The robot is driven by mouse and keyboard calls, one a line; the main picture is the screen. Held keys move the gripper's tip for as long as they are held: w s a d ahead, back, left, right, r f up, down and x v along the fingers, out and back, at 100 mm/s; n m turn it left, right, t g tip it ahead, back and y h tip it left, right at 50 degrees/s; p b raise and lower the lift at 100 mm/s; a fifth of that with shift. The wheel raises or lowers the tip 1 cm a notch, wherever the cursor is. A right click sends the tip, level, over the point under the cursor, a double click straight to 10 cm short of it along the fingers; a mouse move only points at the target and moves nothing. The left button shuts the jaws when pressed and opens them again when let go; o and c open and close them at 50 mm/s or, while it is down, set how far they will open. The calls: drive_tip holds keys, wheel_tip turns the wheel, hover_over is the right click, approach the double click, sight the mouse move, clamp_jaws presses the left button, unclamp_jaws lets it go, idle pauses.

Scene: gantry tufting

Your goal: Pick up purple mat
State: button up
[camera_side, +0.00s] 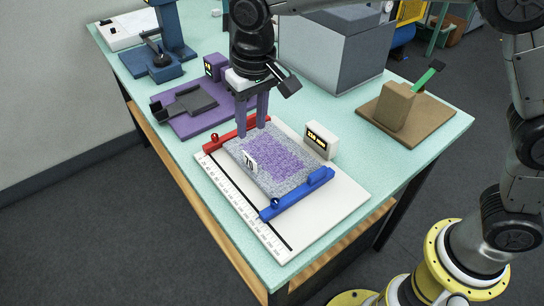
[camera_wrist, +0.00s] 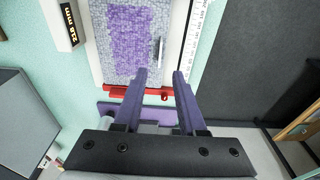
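The mat (camera_side: 265,160) is speckled grey with a purple rectangle in its middle. It lies flat on a white measuring board (camera_side: 318,222) between a red bar (camera_side: 238,138) and a blue bar (camera_side: 298,196). A small white tag (camera_side: 250,161) stands at its scale-side edge. The mat also shows in the wrist view (camera_wrist: 128,40), with the red bar (camera_wrist: 120,93) nearer my gripper. My gripper (camera_side: 251,131) points down over the red-bar end of the mat. Its two purple fingers (camera_wrist: 159,73) are apart with nothing between them. Fingertip height above the mat is hard to tell.
A large grey box (camera_side: 335,55) and a block with a green-handled tool (camera_side: 397,106) stand to the right.

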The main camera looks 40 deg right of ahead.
drive_tip(key=f, duration=0.3)
drive_tip(key=w+f, duration=0.1)
drive_tip(key=f, duration=0.7)
drive_tip(key=shift+w, duration=0.25)
drive_tip(key=shift+r, duration=0.1)
clamp_jaws()
idle(0.9)
